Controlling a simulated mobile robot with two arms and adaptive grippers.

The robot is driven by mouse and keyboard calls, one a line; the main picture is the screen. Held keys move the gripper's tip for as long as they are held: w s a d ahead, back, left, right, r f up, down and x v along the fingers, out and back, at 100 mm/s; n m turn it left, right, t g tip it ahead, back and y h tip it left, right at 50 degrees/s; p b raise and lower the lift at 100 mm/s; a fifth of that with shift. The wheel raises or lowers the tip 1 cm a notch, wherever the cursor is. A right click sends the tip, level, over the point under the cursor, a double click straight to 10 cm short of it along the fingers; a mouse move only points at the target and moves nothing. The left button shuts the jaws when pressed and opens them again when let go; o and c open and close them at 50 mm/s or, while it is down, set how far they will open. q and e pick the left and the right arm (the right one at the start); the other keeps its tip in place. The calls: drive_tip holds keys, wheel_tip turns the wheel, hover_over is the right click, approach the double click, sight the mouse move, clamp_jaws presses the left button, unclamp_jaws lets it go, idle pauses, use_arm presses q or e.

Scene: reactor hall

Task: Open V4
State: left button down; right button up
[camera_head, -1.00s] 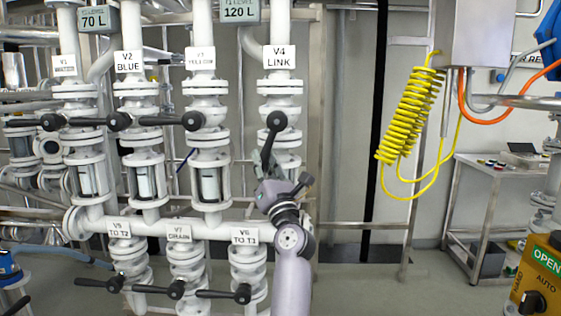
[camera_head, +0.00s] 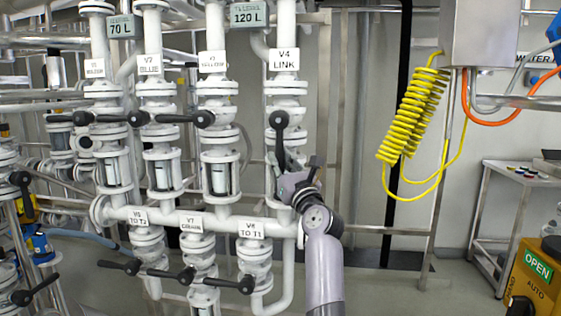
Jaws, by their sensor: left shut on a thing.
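Valve V4, labelled "V4 LINK" (camera_head: 283,60), is on the rightmost white vertical pipe. Its black lever (camera_head: 279,140) hangs almost straight down from the round hub, along the pipe. My left gripper (camera_head: 284,173) is shut on the lower end of the V4 lever, in front of the pipe. The gripper body hides the lever's tip and part of the pipe. My right gripper is not in view.
To the left, V3 (camera_head: 205,119) and its two neighbours have level black levers. A coiled yellow hose (camera_head: 412,118) hangs at right. A yellow "OPEN/AUTO" box (camera_head: 537,280) is at lower right.

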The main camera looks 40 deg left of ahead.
use_arm(q)
drive_tip(key=shift+w+f, duration=0.1)
drive_tip(key=shift+f, duration=0.05)
drive_tip(key=c, duration=1.9)
unclamp_jaws()
drive_tip(key=shift+c, duration=0.2)
drive_tip(key=o, duration=0.4)
drive_tip(key=shift+d, duration=0.1)
drive_tip(key=shift+o, duration=0.4)
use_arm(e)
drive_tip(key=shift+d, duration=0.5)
use_arm(q)
drive_tip(key=v, duration=0.7)
drive_tip(key=shift+d, duration=0.2)
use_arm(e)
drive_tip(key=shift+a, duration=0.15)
